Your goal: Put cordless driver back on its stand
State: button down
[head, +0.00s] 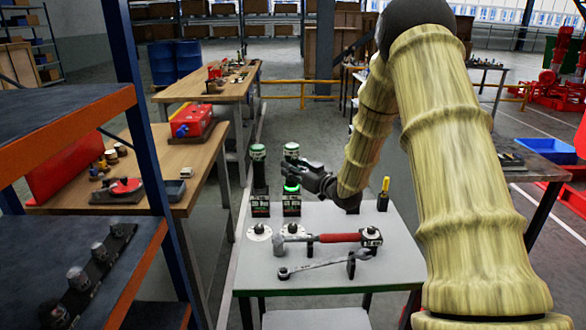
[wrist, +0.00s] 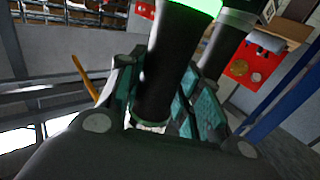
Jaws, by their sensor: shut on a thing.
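The cordless driver (head: 291,151) is upright, a dark cylinder with a green and white top, at the back of the grey table. My gripper (head: 294,170) is shut around its dark body from the right. A green glowing ring shows below the gripper, right above a black labelled stand (head: 291,206). The driver's lower end is at this stand; I cannot tell whether it is fully seated. In the wrist view the driver's black body (wrist: 165,60) runs between the teal-padded fingers of my gripper (wrist: 155,92), with the green glow at the top edge.
A similar green-topped driver (head: 259,170) stands close on the left in its own stand. A red-handled hammer (head: 335,238) and a wrench (head: 320,267) lie in front on the grey table (head: 350,281). A yellow-handled screwdriver (head: 384,190) stands upright on the right. Shelving is at the left.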

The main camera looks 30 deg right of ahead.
jog(key=c, duration=0.9)
grip_release()
jog(key=shift+s, duration=0.15)
jog(key=s, duration=0.3)
jog(key=s+d, duration=0.1)
jog(key=s, duration=0.3)
jog(key=s+d, duration=0.1)
jog(key=s, duration=0.3)
jog(key=shift+s, duration=0.25)
